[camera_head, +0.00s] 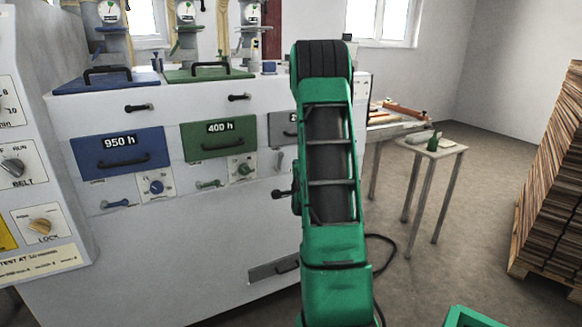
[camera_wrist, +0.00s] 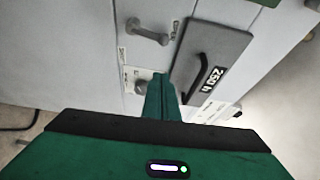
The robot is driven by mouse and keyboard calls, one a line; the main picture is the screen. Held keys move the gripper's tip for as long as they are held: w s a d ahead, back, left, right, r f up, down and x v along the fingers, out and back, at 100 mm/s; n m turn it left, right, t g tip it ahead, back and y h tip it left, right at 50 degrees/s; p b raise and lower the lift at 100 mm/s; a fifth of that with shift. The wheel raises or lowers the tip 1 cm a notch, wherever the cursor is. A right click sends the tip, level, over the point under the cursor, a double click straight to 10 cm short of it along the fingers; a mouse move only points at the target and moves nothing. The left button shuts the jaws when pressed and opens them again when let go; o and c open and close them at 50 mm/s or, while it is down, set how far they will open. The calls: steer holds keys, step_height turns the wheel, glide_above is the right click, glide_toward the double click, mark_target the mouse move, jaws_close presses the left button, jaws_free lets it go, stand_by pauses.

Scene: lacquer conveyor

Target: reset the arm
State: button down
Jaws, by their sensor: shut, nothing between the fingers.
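My gripper (camera_wrist: 162,92) shows in the wrist view at the lower middle, its green fingers together and empty. It points toward the front of a white machine (camera_head: 200,240), near a grey drawer panel (camera_wrist: 208,62) labelled 250 h and a grey lever handle (camera_wrist: 148,32). I cannot tell the exact gap to the machine. In the head view my green arm rises upright in front of the machine and hides part of the grey panel (camera_head: 282,128). The gripper itself is hidden in that view.
The machine bears a blue drawer (camera_head: 122,165) marked 950 h and a green drawer (camera_head: 218,148) marked 400 h. A control panel (camera_head: 35,130) with BELT and LOCK knobs stands at left. A small table (camera_head: 440,150) and stacked boards (camera_head: 555,170) are at right, with open floor between.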

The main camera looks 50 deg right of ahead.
steer(key=shift+s, duration=0.2)
stand_by(0.5)
steer(key=s+a+n+g+y, duration=0.2)
steer(key=a+n+y, duration=0.2)
steer(key=a+n, duration=0.3)
steer(key=s+a+n+g+y, duration=0.2)
steer(key=a+n+g+y, duration=0.15)
steer(key=a, duration=0.65)
steer(key=s+a+n+g+y, duration=0.2)
steer(key=s+a+n, duration=0.3)
steer(key=s+a, duration=0.5)
steer(key=s+a+r+n+g+y, duration=0.1)
steer(key=s+a+n+g+y, duration=0.2)
steer(key=s+a, duration=0.7)
steer(key=s+n+g, duration=0.2)
steer(key=s, duration=0.4)
steer(key=shift+r, duration=0.2)
steer(key=shift+y, duration=0.25)
